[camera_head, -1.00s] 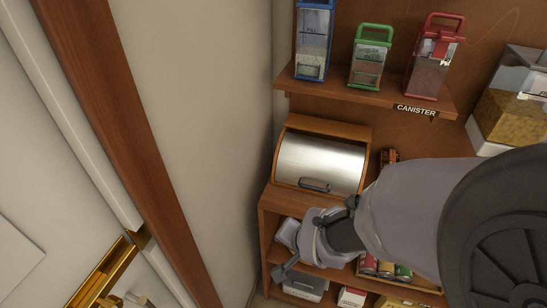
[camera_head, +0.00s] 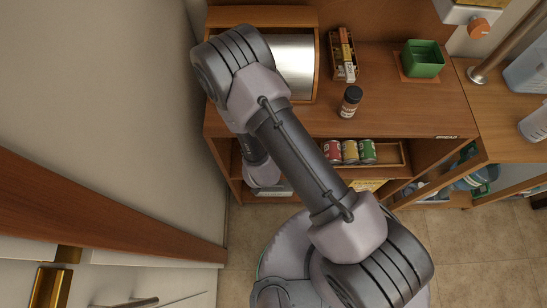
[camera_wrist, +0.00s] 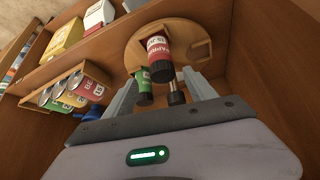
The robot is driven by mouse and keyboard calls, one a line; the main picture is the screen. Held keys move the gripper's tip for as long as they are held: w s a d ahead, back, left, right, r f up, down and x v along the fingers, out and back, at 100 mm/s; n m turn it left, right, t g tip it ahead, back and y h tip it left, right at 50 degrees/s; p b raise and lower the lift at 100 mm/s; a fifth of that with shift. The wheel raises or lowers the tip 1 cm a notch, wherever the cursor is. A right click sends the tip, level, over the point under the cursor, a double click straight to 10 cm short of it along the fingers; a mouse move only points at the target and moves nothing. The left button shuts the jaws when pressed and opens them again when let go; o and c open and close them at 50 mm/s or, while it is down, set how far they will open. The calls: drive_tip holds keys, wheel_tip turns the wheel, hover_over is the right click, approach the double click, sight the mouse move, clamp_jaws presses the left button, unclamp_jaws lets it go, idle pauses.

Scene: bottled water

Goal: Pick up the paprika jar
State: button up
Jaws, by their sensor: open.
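The paprika jar (camera_wrist: 158,52), with a red label and a dark cap, is on a round wooden turntable (camera_wrist: 202,52) in the wrist view. A green-labelled jar (camera_wrist: 143,76) is beside it at lower left, and a small dark-capped jar (camera_wrist: 176,94) at lower right. My gripper (camera_wrist: 160,76) is open, its two fingers on either side of these jars in the picture. I cannot tell how far the fingertips are from the paprika jar. In the head view my arm hides the gripper and the turntable.
In the wrist view, cabinet walls are close at right, and several cans (camera_wrist: 72,92) sit in a wooden tray. In the head view, a dark-capped jar (camera_head: 350,102), a box rack (camera_head: 344,57) and a green container (camera_head: 422,58) stand on the counter (camera_head: 400,110).

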drive_tip(key=b+x, duration=0.2)
drive_tip(key=x, duration=0.3)
drive_tip(key=shift+w+a, duration=0.1)
drive_tip(key=shift+w, duration=0.25)
drive_tip(key=shift+r, duration=0.1)
clamp_jaws()
